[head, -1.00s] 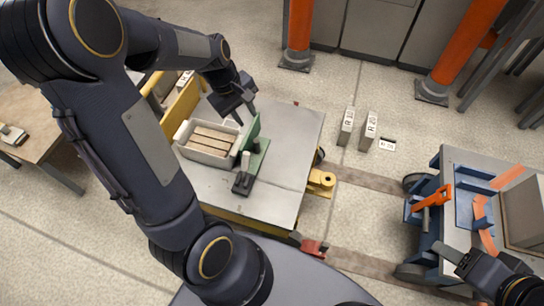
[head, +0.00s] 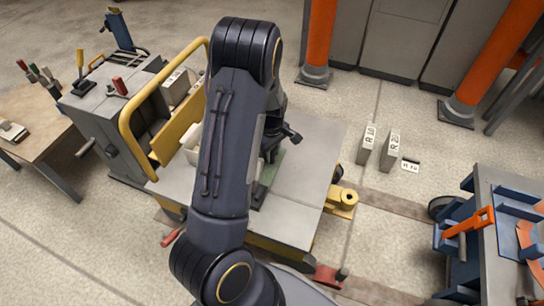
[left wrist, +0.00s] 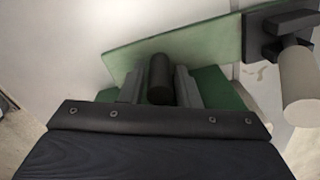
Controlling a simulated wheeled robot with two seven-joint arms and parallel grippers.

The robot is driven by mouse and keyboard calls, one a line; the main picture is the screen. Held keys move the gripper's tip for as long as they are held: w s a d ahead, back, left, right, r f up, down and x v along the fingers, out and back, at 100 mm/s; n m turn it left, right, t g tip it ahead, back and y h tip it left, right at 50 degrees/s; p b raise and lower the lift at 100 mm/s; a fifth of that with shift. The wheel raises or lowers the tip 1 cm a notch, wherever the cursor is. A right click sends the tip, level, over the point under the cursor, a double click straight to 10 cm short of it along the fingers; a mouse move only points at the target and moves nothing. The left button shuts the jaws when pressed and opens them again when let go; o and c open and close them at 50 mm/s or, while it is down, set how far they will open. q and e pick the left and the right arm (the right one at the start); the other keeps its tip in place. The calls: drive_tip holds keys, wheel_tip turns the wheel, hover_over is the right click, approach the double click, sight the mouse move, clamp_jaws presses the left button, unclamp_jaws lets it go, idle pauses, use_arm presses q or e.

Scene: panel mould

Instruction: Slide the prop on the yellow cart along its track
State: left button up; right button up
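The yellow cart (head: 308,175) stands in the middle of the head view with a grey top and a yellow rail. The prop's green plate (head: 268,172) shows beside my left arm, which hides most of it and its track. In the left wrist view the green plate (left wrist: 205,48) runs across the top, with a black upright knob (left wrist: 160,75) in front. My left gripper (left wrist: 160,90) has one finger on each side of this knob, with narrow gaps showing. My left gripper is mostly hidden in the head view. My right gripper is not in view.
A pale mould box (head: 190,150) is partly hidden behind my arm. A black block with a pale cylinder (left wrist: 300,85) stands close right of the plate. A blue cart (head: 462,205) with an orange clamp (head: 470,222) is at right. Signs (head: 390,150) stand on the floor between.

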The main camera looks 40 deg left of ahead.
use_arm(q)
drive_tip(key=shift+f, duration=0.4)
clamp_jaws()
